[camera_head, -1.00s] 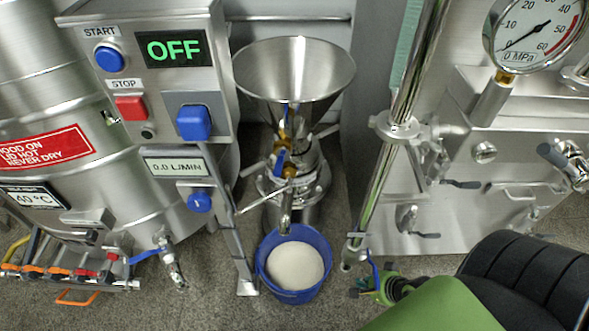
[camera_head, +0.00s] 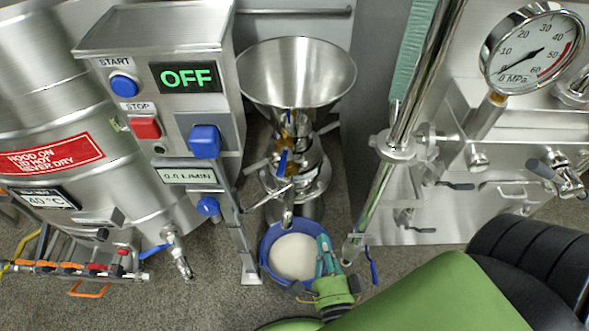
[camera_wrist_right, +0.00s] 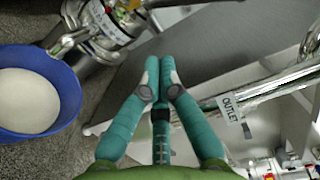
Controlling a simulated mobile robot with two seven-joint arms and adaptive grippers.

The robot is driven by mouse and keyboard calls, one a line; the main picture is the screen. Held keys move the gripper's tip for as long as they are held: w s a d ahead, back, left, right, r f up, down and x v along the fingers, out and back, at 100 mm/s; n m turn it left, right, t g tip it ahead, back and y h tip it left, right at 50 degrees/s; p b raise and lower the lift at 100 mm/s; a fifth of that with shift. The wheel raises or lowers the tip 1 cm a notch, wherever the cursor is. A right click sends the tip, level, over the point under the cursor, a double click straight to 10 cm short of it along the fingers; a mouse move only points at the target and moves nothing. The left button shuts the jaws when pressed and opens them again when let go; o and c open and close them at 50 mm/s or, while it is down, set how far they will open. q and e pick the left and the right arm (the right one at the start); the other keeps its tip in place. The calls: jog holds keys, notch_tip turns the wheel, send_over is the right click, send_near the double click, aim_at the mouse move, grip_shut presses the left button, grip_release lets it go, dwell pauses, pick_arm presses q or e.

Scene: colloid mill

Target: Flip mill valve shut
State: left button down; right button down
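The colloid mill is the steel machine under the funnel hopper (camera_head: 298,75) in the head view. Its valve has a small blue lever (camera_head: 282,162), standing roughly upright on the mill's front. A spout (camera_head: 287,218) hangs below it, over a blue bucket (camera_head: 265,250) of white material. My right gripper (camera_head: 323,240) is at the bucket's right rim, below and right of the lever and apart from it. In the right wrist view its teal fingertips (camera_wrist_right: 160,62) are together with nothing between them. The mill's lower part (camera_wrist_right: 108,25) shows there too; its lever is not clear. My left gripper is not in view.
A control box (camera_head: 160,90) reading OFF stands left of the mill on a thin leg. A pressure-gauge machine stands farther right.

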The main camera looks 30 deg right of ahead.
aim_at(282, 167)
pick_arm(q)
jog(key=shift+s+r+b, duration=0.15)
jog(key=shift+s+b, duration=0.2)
jog(key=shift+b, duration=0.05)
pick_arm(e)
jog(key=a+x, duration=0.1)
jog(key=x, duration=0.9)
jog(key=w+a+x, duration=0.1)
jog(key=a+x, duration=0.1)
jog(key=x, duration=0.8)
jog(key=shift+w+a, duration=0.2)
jog(key=shift+w, duration=0.3)
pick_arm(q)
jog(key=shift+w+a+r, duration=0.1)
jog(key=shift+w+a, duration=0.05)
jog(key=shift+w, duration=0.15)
pick_arm(e)
jog(key=shift+a+f, duration=0.1)
jog(key=shift+a, duration=0.05)
